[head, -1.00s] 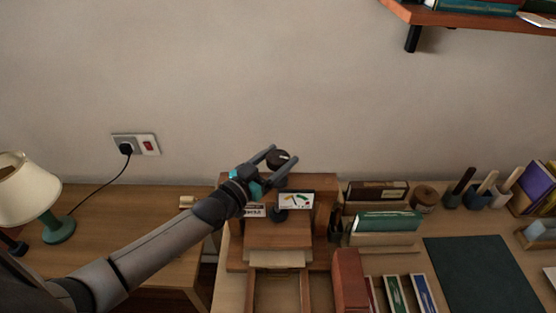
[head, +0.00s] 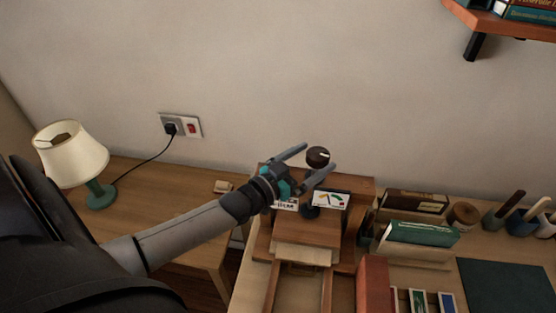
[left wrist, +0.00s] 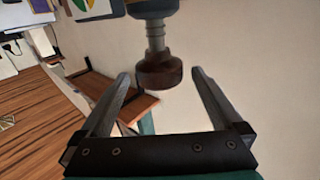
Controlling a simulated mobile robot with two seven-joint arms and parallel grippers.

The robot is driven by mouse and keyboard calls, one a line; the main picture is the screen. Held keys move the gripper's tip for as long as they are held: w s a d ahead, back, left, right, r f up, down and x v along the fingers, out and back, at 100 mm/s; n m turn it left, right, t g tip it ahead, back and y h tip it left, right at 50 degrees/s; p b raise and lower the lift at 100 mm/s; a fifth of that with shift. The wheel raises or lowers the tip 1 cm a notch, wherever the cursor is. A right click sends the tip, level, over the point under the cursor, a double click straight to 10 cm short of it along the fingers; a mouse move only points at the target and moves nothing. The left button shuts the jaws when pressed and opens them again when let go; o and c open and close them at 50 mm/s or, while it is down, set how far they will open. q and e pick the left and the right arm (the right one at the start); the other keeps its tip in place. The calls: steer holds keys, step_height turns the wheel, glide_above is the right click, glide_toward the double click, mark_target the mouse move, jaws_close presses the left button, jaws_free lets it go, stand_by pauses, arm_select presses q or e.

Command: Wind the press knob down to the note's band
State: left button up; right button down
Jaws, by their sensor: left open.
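The press knob (head: 318,157) is dark brown and round with a pale mark on top. It stands above the wooden press (head: 302,236). In the left wrist view the knob (left wrist: 158,72) sits on a metal shaft. My left gripper (head: 320,157) is open, its fingers on either side of the knob. The wrist view shows gaps between knob and fingers (left wrist: 160,77). A dial card (head: 330,199) with coloured bands stands in front of the knob. A small white label (head: 286,204), partly hidden by my gripper, is too small to read. My right gripper is out of view.
A lamp (head: 72,155) and a plugged-in socket (head: 181,126) are to the left. Boxes and books (head: 420,232) stand close on the press's right, with a dark mat (head: 500,285) beyond. A shelf (head: 500,28) juts out at upper right.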

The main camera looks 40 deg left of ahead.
arm_select(q)
steer(key=v, duration=1.3)
stand_by(0.8)
